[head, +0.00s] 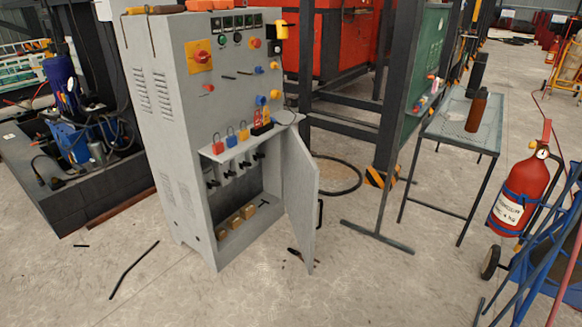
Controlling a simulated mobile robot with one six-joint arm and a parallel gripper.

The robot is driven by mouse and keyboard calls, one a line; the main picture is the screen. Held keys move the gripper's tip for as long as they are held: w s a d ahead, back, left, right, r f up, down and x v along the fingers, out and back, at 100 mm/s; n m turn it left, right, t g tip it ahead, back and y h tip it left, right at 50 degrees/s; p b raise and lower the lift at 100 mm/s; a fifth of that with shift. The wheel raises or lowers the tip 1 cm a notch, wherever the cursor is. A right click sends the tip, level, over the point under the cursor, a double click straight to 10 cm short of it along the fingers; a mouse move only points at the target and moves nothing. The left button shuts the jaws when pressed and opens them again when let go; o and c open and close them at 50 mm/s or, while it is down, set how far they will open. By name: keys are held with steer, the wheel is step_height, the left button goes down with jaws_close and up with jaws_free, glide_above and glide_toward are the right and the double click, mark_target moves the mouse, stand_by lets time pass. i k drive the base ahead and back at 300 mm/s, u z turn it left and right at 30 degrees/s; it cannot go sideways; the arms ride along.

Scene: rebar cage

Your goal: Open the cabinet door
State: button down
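A grey electrical cabinet (230,110) stands left of centre in the head view. Its lower door (299,200) is hinged at the right side and stands swung well out from the front. A black handle (320,212) shows at the door's free edge. The lower compartment (232,185) is exposed, with several switches hanging at its top and a few tan blocks on its floor. My gripper is not in view, and nothing is seen touching the door.
Coloured padlocks (231,136) sit on a ledge above the opening. Small dark items (295,254) lie on the floor by the door, and a dark rod (134,270) lies at left. A metal table (455,122) and a red extinguisher (522,190) stand at right. Front floor is mostly clear.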

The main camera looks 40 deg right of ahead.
mark_target(301, 173)
steer(key=u, duration=5.2)
steer(key=i, duration=0.15)
steer(key=z, duration=3.15)
steer(key=k, duration=1.3)
steer(key=z, duration=0.45)
steer(key=i, duration=0.65)
steer(key=z, duration=0.55)
steer(key=i, duration=0.8)
